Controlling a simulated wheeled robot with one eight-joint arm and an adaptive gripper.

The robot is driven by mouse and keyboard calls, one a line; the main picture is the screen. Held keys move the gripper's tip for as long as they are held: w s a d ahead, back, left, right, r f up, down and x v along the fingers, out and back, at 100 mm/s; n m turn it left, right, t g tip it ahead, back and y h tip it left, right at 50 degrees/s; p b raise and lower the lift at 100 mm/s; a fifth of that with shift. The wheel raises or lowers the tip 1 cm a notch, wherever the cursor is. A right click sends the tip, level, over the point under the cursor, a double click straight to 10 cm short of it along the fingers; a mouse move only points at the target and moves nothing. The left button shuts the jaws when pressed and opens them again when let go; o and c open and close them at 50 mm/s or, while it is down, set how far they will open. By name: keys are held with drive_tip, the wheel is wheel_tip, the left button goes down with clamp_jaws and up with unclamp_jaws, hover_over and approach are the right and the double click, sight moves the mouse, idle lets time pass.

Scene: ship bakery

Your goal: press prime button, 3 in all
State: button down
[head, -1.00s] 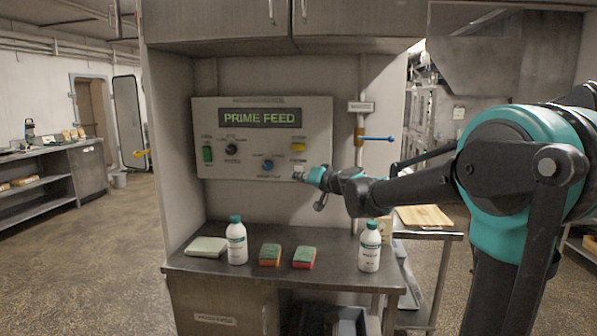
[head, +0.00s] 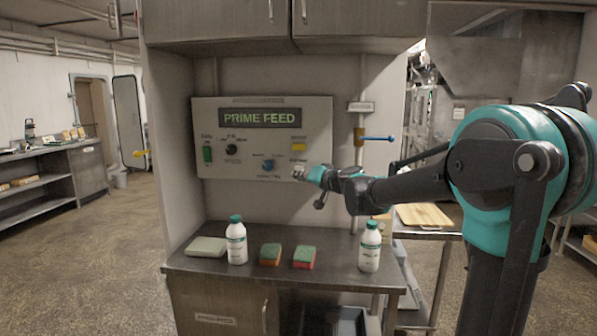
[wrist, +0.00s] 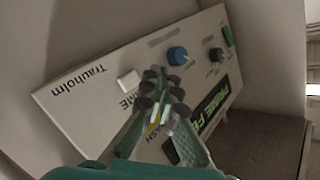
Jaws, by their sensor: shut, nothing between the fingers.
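The pale control panel (head: 250,186) is on the wall above the counter, its lit display (head: 262,118) reading "PRIME FEED". In the wrist view the white button (wrist: 129,78) sits beside a partly covered label ending in "IME". My gripper (head: 307,175) is shut and empty at the panel's lower right, close to the white button in the head view. In the wrist view the shut fingertips (wrist: 157,80) are just right of that button and cover part of its label. Whether they touch the panel, I cannot tell. The yellow button (head: 298,147) is above my gripper.
The panel also has a blue knob (head: 268,165), a black knob (head: 231,149) and a green switch (head: 208,154). Two white bottles (head: 236,244) (head: 369,250), two sponges (head: 270,254) (head: 304,257) and a folded cloth (head: 206,247) stand on the counter. A blue-handled valve (head: 375,138) is right of the panel.

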drive_tip(key=shift+w, duration=2.25)
drive_tip(key=shift+w, duration=0.1)
drive_tip(key=shift+w, duration=0.3)
drive_tip(key=shift+w+d, duration=0.1)
drive_tip(key=shift+w, duration=0.35)
idle(0.3)
drive_tip(key=shift+s, duration=0.9)
drive_tip(key=shift+s, duration=0.1)
drive_tip(key=s, duration=0.4)
drive_tip(key=shift+s, duration=0.4)
